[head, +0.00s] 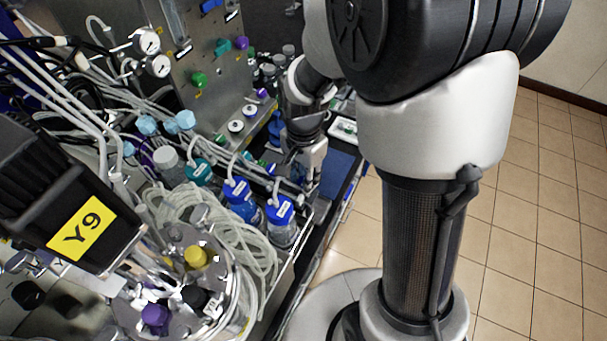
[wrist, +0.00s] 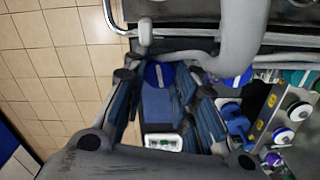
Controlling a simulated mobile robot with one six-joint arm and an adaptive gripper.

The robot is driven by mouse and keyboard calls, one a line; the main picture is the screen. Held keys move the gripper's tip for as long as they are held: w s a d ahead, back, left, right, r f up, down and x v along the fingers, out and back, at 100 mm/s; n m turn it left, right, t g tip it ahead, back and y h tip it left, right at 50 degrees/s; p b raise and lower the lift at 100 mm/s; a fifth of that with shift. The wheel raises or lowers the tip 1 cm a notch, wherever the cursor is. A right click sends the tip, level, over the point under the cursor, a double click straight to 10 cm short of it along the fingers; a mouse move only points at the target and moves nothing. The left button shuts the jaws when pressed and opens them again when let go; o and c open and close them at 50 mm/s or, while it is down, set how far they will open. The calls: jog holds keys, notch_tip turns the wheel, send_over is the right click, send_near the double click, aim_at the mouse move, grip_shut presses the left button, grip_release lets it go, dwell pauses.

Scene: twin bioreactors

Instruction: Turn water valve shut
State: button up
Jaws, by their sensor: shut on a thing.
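My gripper (head: 306,172) reaches down beside the front rail of the bench, right of the blue-capped bottles. In the wrist view, my gripper (wrist: 157,84) has its fingers on either side of a round blue knob with a pale bar (wrist: 160,75), which looks like the water valve. The fingers are closed in around it, though the exact contact is hard to see. In the head view the knob is hidden by my gripper, so how far the valve is turned cannot be told there.
Blue-capped bottles (head: 280,209) and coiled clear tubing (head: 265,262) crowd the bench left of my gripper. A steel panel (head: 205,60) with coloured knobs stands behind. A white tray (wrist: 163,142) lies beyond the fingers. Tiled floor (head: 550,220) is free on the right.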

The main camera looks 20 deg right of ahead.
jog(key=shift+m, duration=0.8)
jog(key=o, duration=1.1)
jog(key=shift+c, duration=0.2)
notch_tip(320, 180, up, 12)
